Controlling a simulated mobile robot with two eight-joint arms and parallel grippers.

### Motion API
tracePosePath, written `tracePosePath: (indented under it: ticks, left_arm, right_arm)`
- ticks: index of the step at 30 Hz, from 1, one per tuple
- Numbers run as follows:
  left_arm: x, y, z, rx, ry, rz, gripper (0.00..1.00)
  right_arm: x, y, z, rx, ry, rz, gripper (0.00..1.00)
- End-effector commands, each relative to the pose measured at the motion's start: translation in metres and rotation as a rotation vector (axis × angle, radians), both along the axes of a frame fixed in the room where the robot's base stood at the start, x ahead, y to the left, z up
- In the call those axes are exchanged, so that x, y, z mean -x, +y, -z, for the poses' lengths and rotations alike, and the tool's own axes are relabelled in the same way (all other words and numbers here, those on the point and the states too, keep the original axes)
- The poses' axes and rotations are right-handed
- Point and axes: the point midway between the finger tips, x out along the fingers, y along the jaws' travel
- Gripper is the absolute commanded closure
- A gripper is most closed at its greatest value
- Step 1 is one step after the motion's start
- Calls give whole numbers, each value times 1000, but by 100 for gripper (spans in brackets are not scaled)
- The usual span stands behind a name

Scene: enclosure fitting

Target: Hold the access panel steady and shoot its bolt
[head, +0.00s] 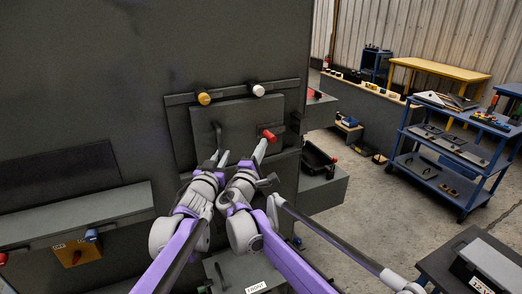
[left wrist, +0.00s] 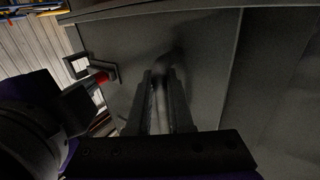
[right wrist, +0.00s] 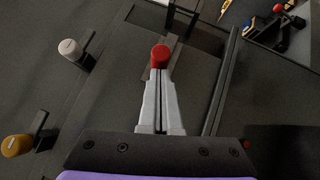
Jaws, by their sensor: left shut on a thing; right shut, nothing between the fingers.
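The dark access panel (head: 240,112) stands upright in the enclosure's front face. My left gripper (head: 221,158) is shut on the panel's dark handle (head: 217,132); in the left wrist view my left gripper's fingers (left wrist: 161,85) close around it, with the grip itself in shadow. The bolt's red knob (head: 269,135) is at the panel's right side. My right gripper (head: 260,147) is shut and empty, its tips right at the knob. In the right wrist view the red knob (right wrist: 160,56) sits just beyond the tips; contact is unclear. A dark bracket (right wrist: 181,14) lies beyond it.
A yellow knob (head: 204,98) and a white knob (head: 258,90) sit along the bar above the panel. A dark ledge (head: 75,215) juts out at left. A black bin (head: 318,160) stands right of the enclosure. A blue cart (head: 455,150) is further right, with clear floor between.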

Motion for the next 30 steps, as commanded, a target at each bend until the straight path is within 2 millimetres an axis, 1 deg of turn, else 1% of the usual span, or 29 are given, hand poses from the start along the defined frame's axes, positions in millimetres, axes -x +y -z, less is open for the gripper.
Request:
tracePosePath:
  ticks: [5, 8, 12, 16, 19, 30]
  left_arm:
    - [0, 0, 0, 0, 0, 0, 100]
    - [0, 0, 0, 0, 0, 0, 100]
    - [0, 0, 0, 0, 0, -1, 100]
    - [0, 1, 0, 0, 0, -1, 100]
    - [0, 1, 0, 0, 0, -1, 100]
    - [0, 2, 0, 0, 1, -4, 100]
  right_arm:
    - [-1, -3, 0, 1, 0, 1, 100]
    - [-7, -18, 0, 2, 0, 5, 100]
    - [-20, -46, 0, 2, -1, 6, 100]
    - [-27, -63, 0, 2, 0, 4, 100]
    - [-29, -67, 0, 0, -1, 4, 100]
    - [-26, -67, 0, 0, -1, 6, 100]
